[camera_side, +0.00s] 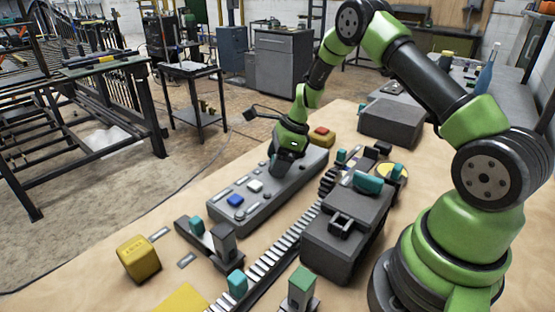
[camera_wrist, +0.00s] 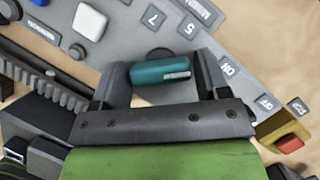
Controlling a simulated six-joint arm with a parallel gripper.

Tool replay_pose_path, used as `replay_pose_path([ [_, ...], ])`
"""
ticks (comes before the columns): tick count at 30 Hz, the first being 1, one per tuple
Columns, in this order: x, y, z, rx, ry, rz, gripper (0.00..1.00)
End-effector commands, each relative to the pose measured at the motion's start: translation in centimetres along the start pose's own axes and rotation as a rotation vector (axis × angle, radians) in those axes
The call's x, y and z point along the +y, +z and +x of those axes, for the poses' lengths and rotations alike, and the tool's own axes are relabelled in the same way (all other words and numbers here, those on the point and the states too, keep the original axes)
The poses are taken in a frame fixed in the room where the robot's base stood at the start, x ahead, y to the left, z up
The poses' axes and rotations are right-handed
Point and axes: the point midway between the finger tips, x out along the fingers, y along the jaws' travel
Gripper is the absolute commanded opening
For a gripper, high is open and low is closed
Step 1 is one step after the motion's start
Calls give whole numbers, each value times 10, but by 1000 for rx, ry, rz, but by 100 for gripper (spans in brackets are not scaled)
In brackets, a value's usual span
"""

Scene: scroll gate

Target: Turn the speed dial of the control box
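The control box (camera_side: 250,203) is a long grey box lying across the table. My gripper (camera_side: 286,168) points down over its far half. In the wrist view, the speed dial (camera_wrist: 160,72) is a teal bar with a white mark, with a dark round part behind it. The numbers 7 and 5 are printed on the panel near it. My gripper (camera_wrist: 163,75) has one finger at each end of the teal bar. I cannot tell whether the fingers touch it. In the side view my gripper hides the dial.
A blue button (camera_side: 235,200) and a white button (camera_side: 255,186) stick up from the box. A yellow box with a red button (camera_side: 321,136) stands at its far end. A toothed rack (camera_side: 270,258) runs alongside. A yellow block (camera_side: 138,258) stands at the left.

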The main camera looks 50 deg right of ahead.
Motion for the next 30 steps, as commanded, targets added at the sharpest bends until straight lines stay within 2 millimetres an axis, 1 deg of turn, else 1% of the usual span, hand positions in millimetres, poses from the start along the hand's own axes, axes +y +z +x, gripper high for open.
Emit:
replay_pose_path([
  [1, 0, 0, 0, 0, 0, 0, 57],
  [2, 0, 0, 0, 0, 0, 0, 50],
  [3, 0, 0, 0, 0, 0, 0, 41],
  [4, 0, 0, 0, 0, 0, 0, 38],
  [11, 0, 0, 0, 0, 5, -12, 38],
  [17, -1, 0, 0, 1, 34, -82, 38],
  [30, -2, 0, 0, 1, 167, -405, 38],
])
